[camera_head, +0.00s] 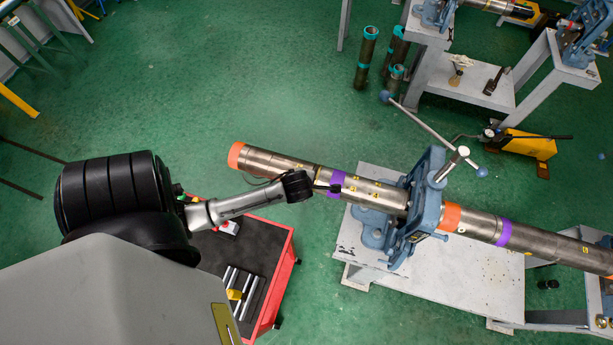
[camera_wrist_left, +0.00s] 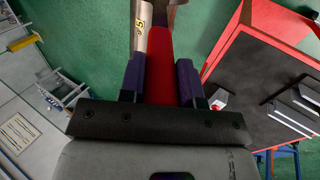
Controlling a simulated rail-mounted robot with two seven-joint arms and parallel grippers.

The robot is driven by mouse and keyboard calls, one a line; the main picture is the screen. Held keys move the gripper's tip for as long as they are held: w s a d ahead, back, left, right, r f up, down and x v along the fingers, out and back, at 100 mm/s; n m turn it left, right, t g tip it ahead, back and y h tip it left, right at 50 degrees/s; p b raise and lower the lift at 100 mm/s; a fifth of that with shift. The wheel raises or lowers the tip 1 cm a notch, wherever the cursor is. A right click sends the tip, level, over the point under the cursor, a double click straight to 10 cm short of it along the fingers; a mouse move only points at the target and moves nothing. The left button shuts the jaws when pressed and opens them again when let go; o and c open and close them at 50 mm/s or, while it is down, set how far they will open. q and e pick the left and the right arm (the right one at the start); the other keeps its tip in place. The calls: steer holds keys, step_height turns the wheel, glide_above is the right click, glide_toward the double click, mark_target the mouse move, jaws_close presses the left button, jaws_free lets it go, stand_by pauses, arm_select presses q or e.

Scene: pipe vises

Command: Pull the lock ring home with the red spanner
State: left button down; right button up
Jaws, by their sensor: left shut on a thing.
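My left gripper (camera_wrist_left: 160,85) is shut on the red spanner (camera_wrist_left: 160,60), its fingers on both sides of the red handle. In the wrist view a metal part with a yellow mark (camera_wrist_left: 140,25) lies beyond the handle. I cannot tell whether the spanner touches it. In the head view my left arm reaches the steel pipe (camera_head: 278,163), its end near the purple band (camera_head: 336,182); the spanner is hidden there. The pipe is clamped in a blue vise (camera_head: 424,205). I cannot single out the lock ring. My right gripper is not in view.
The vise stands on a pale metal bench (camera_head: 460,290). A red cart (camera_head: 285,270) with a dark top and metal rods stands below my arm. Another bench with vises (camera_head: 480,88) and several upright dark pipes (camera_head: 367,58) stand at the back. Green floor is free at upper left.

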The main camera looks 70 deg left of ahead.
arm_select(q)
steer(key=shift+v, duration=2.95)
steer(key=shift+w+a, duration=0.1)
steer(key=shift+w, duration=0.05)
